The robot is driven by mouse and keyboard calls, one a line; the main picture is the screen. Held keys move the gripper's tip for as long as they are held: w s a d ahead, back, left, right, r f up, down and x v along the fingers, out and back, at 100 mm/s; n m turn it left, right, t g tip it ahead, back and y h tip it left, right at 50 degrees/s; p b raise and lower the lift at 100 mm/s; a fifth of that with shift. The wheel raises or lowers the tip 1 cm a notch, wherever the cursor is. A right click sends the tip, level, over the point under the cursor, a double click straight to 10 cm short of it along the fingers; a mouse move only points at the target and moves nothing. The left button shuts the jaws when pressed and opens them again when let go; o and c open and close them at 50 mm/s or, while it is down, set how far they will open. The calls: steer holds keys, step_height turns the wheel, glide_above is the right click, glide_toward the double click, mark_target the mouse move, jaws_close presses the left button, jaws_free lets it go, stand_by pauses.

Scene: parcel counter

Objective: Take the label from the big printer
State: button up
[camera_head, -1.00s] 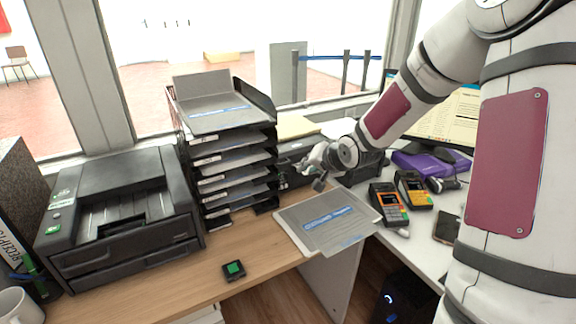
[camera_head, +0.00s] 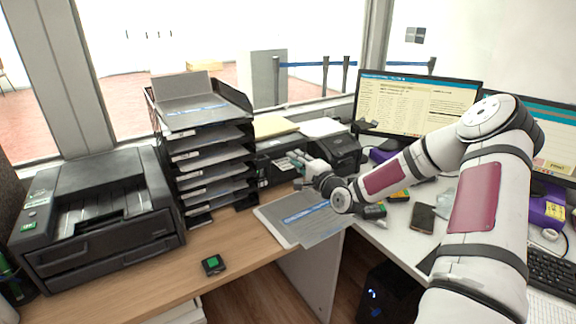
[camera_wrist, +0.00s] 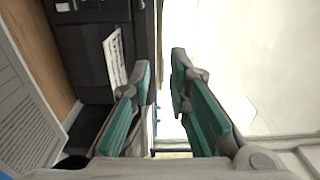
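My gripper (camera_head: 294,160) is at the back of the counter, in front of a black printer-like device (camera_head: 272,168). In the wrist view my gripper (camera_wrist: 160,68) is open, its two teal-padded fingers apart with nothing seen between them. A dark device (camera_wrist: 82,45) fills the upper left there, with a white printed strip (camera_wrist: 114,56), which looks like the label. The strip is beyond the left finger, outside the gap, and its lower end is partly hidden by that finger. I cannot tell whether the finger touches it. In the head view the label cannot be made out.
A large black office printer (camera_head: 100,235) stands at left, beside a stack of black trays (camera_head: 205,165). Another black device (camera_head: 338,152) is right of my gripper. A monitor (camera_head: 415,105) stands at the back right.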

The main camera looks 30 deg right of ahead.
steer(key=w+f+b, duration=0.4)
steer(key=f+b, duration=0.1)
steer(key=f, duration=0.1)
steer(key=shift+w+b, duration=0.35)
steer(key=shift+w, duration=0.05)
steer(key=shift+f, duration=0.1)
jaws_close()
stand_by(0.3)
